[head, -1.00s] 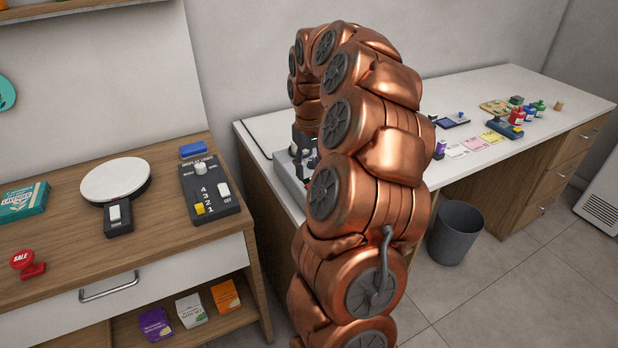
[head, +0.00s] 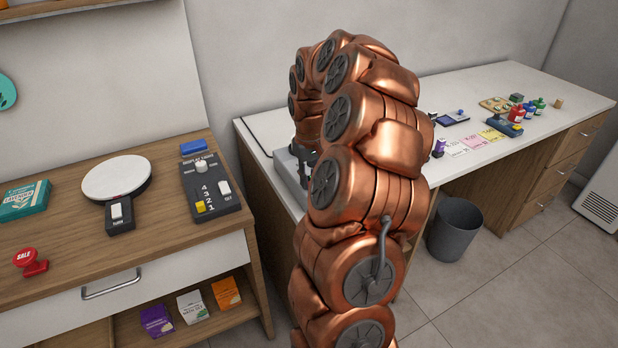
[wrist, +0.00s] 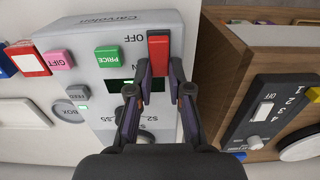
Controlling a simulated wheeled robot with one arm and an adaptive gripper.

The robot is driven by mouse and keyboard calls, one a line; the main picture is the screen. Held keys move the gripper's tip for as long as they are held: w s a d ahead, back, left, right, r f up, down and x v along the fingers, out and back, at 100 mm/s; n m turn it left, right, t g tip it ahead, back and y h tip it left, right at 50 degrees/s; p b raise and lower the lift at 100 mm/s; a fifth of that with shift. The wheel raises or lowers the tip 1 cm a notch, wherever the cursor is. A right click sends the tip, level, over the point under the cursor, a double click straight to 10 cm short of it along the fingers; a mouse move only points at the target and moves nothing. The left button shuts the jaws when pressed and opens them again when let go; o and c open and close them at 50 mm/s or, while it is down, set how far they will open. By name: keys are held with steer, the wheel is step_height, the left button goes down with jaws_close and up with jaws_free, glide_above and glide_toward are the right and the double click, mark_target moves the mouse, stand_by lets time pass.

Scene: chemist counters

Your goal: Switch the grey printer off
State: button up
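The grey printer (wrist: 108,30) fills much of the wrist view, seen upside down. Its red switch (wrist: 158,48) is at the upper middle, with the word OFF beside it. My gripper (wrist: 160,74) is open, with its two dark fingers apart around the near end of the red switch. I cannot tell whether they touch it. In the head view only the left side of the printer (head: 287,172) shows on the white counter; my arm hides the rest and most of the gripper.
A green PRICE button (wrist: 108,56) and a pink GIFT button (wrist: 59,60) sit beside the switch. Left of the printer, a wooden counter (head: 150,215) holds a black display-light switch box (head: 212,192). Bottles and cards lie on the far white counter (head: 470,95).

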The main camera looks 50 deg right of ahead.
jaws_close()
steer(key=shift+f+t+b, duration=0.15)
steer(key=shift+t+b, duration=0.25)
steer(key=shift+b, duration=0.6)
steer(key=t+b, duration=0.1)
steer(key=b, duration=0.1)
steer(key=t+h+b, duration=0.1)
steer(key=b, duration=0.2)
steer(key=shift+s+a, duration=0.1)
steer(key=shift+s, duration=0.2)
steer(key=shift+s+r+t+b, duration=0.1)
steer(key=shift+r+t+b, duration=0.2)
steer(key=shift+t+b, duration=0.6)
steer(key=shift+g, duration=0.3)
steer(key=o, duration=0.6)
jaws_free()
steer(key=shift+r, duration=0.2)
steer(key=v, duration=1.1)
steer(key=shift+s+a+r, duration=0.1)
steer(key=shift+a+r, duration=0.2)
steer(key=shift+r, duration=0.05)
